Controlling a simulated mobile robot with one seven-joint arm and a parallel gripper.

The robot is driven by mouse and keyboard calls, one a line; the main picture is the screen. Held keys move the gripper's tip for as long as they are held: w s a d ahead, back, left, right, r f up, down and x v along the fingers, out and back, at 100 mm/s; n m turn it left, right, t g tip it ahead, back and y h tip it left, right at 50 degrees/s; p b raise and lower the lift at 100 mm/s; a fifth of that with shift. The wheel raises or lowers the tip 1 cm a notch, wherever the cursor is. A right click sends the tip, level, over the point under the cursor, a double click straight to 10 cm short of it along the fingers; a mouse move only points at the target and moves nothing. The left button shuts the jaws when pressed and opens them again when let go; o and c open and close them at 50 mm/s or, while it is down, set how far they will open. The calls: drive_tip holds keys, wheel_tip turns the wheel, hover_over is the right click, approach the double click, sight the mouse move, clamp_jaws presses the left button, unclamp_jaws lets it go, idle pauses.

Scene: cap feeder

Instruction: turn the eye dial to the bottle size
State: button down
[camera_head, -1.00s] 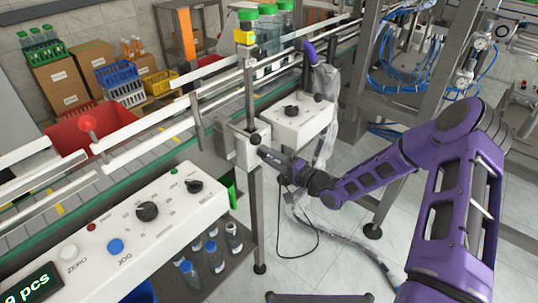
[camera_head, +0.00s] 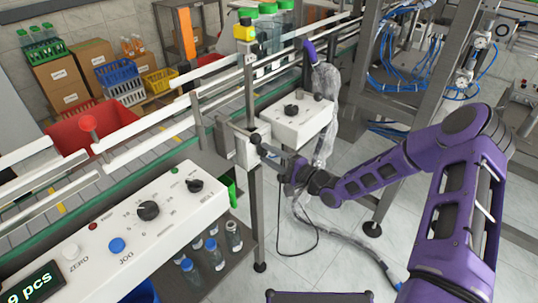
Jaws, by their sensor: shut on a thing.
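The white box with a black dial (camera_head: 256,138) is fixed to a metal post beside the conveyor, in the middle of the head view. I take this as the eye dial; its marks are too small to read. The yellow eye (camera_head: 244,32) is higher up, beside the rail. My gripper (camera_head: 264,147) reaches in from the right, its fingers shut on the dial. The fingertips are small and partly hide the dial's side. Clear bottles with green caps (camera_head: 268,30) stand on the conveyor behind the eye.
A white control panel (camera_head: 120,240) with knobs and buttons fills the lower left. Another white box (camera_head: 300,120) with a black knob stands right behind the gripper. Metal rails (camera_head: 150,120) run along the conveyor. Floor at lower middle is mostly clear, with a cable.

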drive_tip(key=shift+s, duration=0.1)
drive_tip(key=shift+c, duration=2.1)
unclamp_jaws()
drive_tip(key=v, duration=1.7)
drive_tip(key=shift+d, duration=0.2)
drive_tip(key=shift+s, duration=0.1)
